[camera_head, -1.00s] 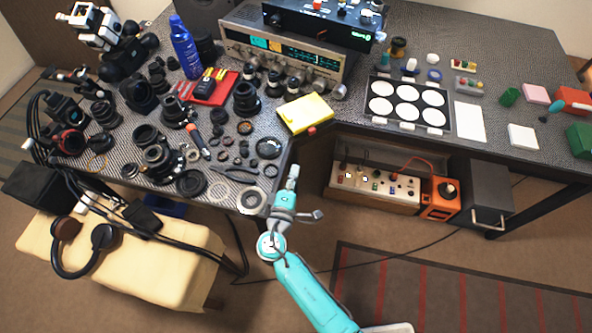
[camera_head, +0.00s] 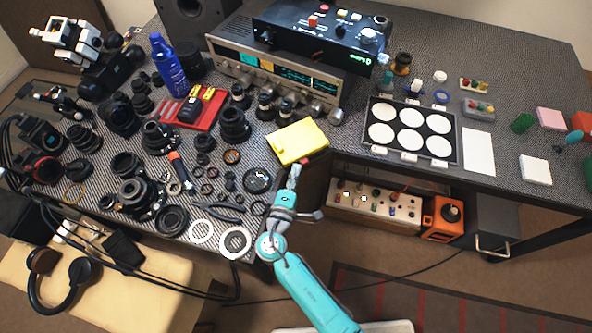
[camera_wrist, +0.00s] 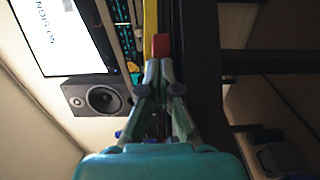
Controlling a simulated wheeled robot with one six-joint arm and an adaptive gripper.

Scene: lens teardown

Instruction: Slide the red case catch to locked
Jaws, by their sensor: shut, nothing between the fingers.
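The yellow case (camera_head: 297,143) lies at the front edge of the bench, at the inner corner. Its red catch (camera_head: 305,161) is on the front side, small and partly hidden by my gripper in the head view. My gripper (camera_head: 295,168) is shut and empty, with its tips close to the catch. In the wrist view, the red catch (camera_wrist: 161,45) is just ahead of my fingertips (camera_wrist: 160,65), with a strip of the yellow case (camera_wrist: 150,18) beyond it. I cannot tell whether the tips touch the catch, or whether it is at its locked end.
Lens parts and tools crowd the bench left of the case. A silver receiver (camera_head: 270,70) stands behind it. A palette of white discs (camera_head: 410,128) lies to the right. Below the bench edge are a control box (camera_head: 375,203) and an orange box (camera_head: 442,217).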

